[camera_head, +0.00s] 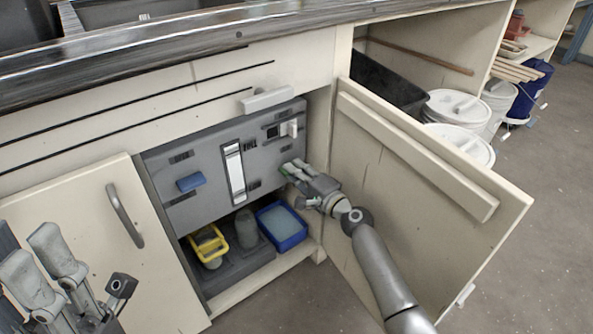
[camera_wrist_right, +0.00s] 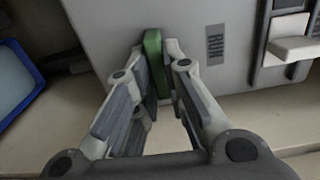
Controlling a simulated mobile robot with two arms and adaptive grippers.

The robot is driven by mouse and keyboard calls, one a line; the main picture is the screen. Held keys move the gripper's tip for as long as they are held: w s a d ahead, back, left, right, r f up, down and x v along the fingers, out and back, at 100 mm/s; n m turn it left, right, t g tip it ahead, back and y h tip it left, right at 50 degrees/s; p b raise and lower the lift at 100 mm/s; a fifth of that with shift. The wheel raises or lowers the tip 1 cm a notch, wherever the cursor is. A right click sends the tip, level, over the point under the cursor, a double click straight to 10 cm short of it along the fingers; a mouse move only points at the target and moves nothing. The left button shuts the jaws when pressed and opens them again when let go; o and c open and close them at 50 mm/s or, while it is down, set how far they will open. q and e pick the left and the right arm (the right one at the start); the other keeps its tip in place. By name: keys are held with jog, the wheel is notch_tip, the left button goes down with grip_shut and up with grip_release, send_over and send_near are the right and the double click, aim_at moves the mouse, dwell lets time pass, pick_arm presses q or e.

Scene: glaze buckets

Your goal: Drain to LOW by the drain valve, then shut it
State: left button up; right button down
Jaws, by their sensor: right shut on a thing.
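A grey panel (camera_head: 215,150) sits inside the open cabinet under the counter. It carries a tall white level gauge (camera_head: 235,171) marked FULL near its top; the lower label is too small to read. My right gripper (camera_head: 292,172) is shut on a green handle (camera_wrist_right: 155,62) at the panel's lower right, with the fingers on either side of it. The handle looks upright in the wrist view; its markings are mostly hidden. A blue handle (camera_head: 190,182) is at the panel's left. My left gripper (camera_head: 34,262) is open and empty at the lower left.
A white switch (camera_head: 289,128) is at the panel's upper right. A blue tub (camera_head: 283,241) and a yellow basket (camera_head: 207,259) stand below the panel. The open cabinet door (camera_head: 400,190) stands beside my right arm. White buckets (camera_head: 455,104) are beyond it.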

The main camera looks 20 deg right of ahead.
jog(key=shift+d, duration=0.1)
dwell(0.3)
jog(key=c, duration=1.5)
grip_release()
jog(key=v, duration=0.7)
jog(key=shift+s, duration=0.2)
jog(key=shift+s, duration=0.1)
